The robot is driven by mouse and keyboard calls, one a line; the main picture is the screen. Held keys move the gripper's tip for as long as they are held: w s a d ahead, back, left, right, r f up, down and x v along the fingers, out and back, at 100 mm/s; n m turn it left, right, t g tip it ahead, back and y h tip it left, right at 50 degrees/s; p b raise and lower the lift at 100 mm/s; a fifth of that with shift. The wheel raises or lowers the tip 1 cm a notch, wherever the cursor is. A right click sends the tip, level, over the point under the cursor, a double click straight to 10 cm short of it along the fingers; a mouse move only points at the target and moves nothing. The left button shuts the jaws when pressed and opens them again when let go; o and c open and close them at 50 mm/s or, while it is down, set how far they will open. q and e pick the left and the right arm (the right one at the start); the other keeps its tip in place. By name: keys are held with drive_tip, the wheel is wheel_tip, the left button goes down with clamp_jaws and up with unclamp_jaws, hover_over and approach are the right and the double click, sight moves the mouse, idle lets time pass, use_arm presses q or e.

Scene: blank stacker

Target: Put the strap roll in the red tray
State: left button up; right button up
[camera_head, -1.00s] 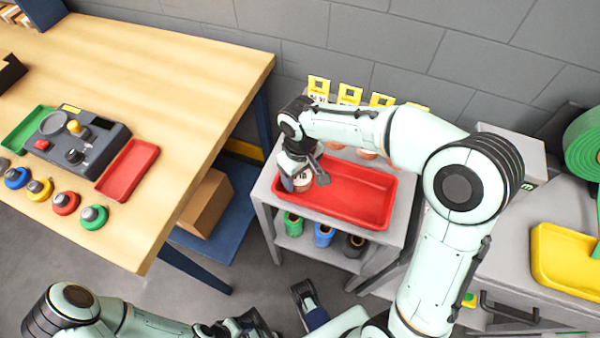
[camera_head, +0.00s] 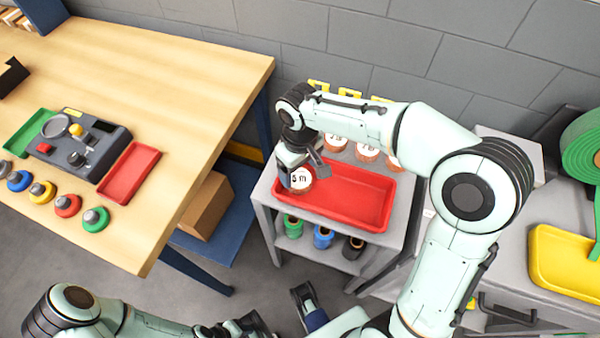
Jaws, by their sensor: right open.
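A short roll with a white top marked "5 m" and a copper-coloured side (camera_head: 300,179), which looks like the strap roll, is at the left end of the large red tray (camera_head: 352,202) on the grey cart. My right gripper (camera_head: 299,174) is over this roll from above, its jaws open with a finger on either side. Whether the roll rests on the tray floor is hard to tell. My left gripper (camera_head: 275,322) is low at the bottom edge, away from the cart, its jaws partly hidden.
Similar rolls (camera_head: 367,152) stand behind the tray, partly behind my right arm. Green, blue and black rolls (camera_head: 323,237) are on the shelf below. A smaller red tray (camera_head: 129,171) lies on the wooden table (camera_head: 185,85). A yellow tray (camera_head: 565,262) is at the right.

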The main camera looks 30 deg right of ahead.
sight(300, 179)
wheel_tip(300, 179, up, 8)
drive_tip(key=p, duration=0.1)
drive_tip(key=shift+s, duration=0.1)
idle(0.6)
